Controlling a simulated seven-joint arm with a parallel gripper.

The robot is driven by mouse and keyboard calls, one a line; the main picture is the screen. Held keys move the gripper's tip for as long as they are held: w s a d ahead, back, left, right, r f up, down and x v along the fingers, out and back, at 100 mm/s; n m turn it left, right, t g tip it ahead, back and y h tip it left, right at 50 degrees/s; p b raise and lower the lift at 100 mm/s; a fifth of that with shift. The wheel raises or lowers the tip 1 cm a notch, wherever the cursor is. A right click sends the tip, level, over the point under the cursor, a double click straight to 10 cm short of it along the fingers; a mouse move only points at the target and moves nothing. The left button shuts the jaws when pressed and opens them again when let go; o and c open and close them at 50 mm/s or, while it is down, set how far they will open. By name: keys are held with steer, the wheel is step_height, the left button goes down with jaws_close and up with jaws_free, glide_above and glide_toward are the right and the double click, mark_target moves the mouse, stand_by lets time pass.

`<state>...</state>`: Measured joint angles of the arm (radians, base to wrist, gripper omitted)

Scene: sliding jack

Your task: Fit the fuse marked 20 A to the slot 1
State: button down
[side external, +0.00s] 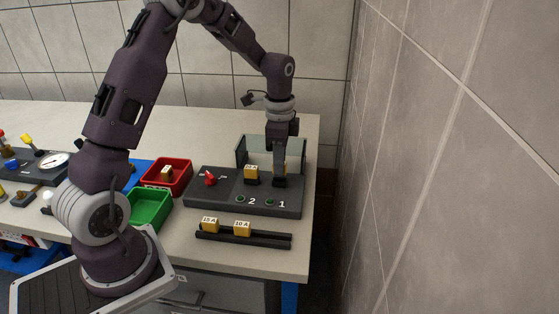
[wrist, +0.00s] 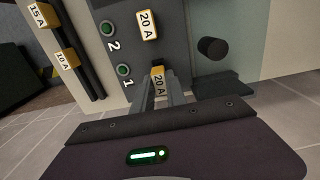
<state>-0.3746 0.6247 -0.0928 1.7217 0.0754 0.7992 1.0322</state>
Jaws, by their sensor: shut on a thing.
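My gripper (side external: 279,182) points down at the slot 1 side of the dark fuse panel (side external: 225,200). In the wrist view its fingers (wrist: 161,92) are shut on a yellow fuse marked 20 A (wrist: 158,80). The held fuse is in line with the number 1 and its green lamp (wrist: 123,70). The fingers hide its lower end, so I cannot tell how deep it sits. A second fuse marked 20 A (wrist: 148,25) stands in slot 2, beside the number 2; it also shows in the side view (side external: 251,175).
A black rail (side external: 265,243) in front holds the 15 A fuse (side external: 209,225) and the 10 A fuse (side external: 242,229). A clear cover (side external: 243,147) stands behind the panel. A red switch (side external: 210,178) is at its left. Red (side external: 181,187) and green (side external: 138,223) bins stand further left.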

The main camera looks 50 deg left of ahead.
steer(key=shift+f, duration=0.9)
steer(key=shift+r, duration=0.75)
steer(key=shift+f, duration=0.9)
stand_by(0.6)
steer(key=c, duration=1.3)
jaws_free()
steer(key=shift+r, duration=0.1)
step_height(320, 180, up, 7)
steer(key=shift+f, duration=0.1)
